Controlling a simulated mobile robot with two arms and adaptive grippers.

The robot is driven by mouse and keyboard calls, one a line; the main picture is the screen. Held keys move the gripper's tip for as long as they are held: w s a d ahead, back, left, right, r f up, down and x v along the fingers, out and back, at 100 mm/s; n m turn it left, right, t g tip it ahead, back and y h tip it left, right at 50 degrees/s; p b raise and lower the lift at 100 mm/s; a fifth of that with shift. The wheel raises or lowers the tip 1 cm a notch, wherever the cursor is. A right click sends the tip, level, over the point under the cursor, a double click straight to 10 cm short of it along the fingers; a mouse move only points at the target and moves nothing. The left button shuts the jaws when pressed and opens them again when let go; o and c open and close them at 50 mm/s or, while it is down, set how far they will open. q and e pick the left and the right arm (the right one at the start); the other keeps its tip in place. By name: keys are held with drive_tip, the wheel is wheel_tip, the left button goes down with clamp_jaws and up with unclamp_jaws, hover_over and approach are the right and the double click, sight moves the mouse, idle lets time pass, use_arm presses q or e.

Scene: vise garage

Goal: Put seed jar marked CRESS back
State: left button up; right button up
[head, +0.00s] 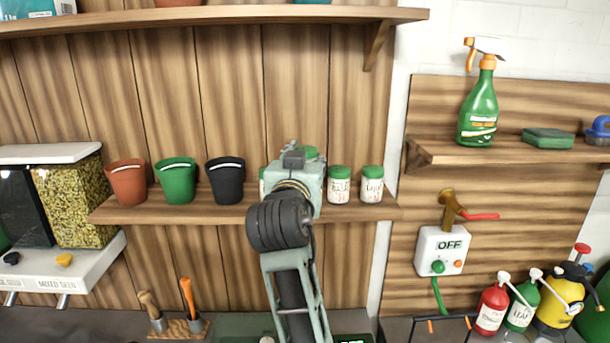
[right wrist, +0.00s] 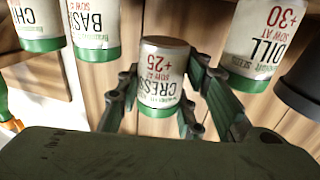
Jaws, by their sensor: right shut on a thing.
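The seed jar marked CRESS (right wrist: 160,70), white with a green lid, sits between the fingers of my right gripper (right wrist: 161,92) in the right wrist view, which looks upside down. The gripper is shut on it. In the head view my right gripper (head: 293,178) is in front of the middle shelf and hides most of the jar. A green lid (head: 309,152) shows above the gripper, higher than the neighbouring lids. Whether the jar touches the shelf is hidden. My left gripper is not in view.
Jars marked BASIL (right wrist: 94,25) and DILL (right wrist: 262,40) flank the held jar. Two jars (head: 339,186) (head: 372,185) stand right of my gripper on the shelf (head: 230,213). A black pot (head: 225,182) stands to its left. An upper shelf (head: 220,16) runs overhead.

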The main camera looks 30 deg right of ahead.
drive_tip(key=shift+w+d+f, duration=0.15)
drive_tip(key=shift+w+f, duration=0.1)
drive_tip(key=shift+w, duration=0.1)
drive_tip(key=shift+f, duration=0.2)
wheel_tip(320, 180, down, 3)
drive_tip(key=shift+s+r+p, duration=0.1)
drive_tip(key=shift+s+p, duration=0.05)
drive_tip(key=shift+p, duration=0.6)
drive_tip(key=shift+f, duration=0.3)
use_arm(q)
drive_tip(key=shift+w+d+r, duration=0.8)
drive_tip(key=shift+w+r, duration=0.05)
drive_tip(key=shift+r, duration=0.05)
use_arm(e)
drive_tip(key=shift+f, duration=0.1)
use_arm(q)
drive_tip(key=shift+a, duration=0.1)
use_arm(e)
drive_tip(key=shift+f, duration=0.1)
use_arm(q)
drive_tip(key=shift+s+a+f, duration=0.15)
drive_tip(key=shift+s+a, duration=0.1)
use_arm(e)
drive_tip(key=o, duration=0.9)
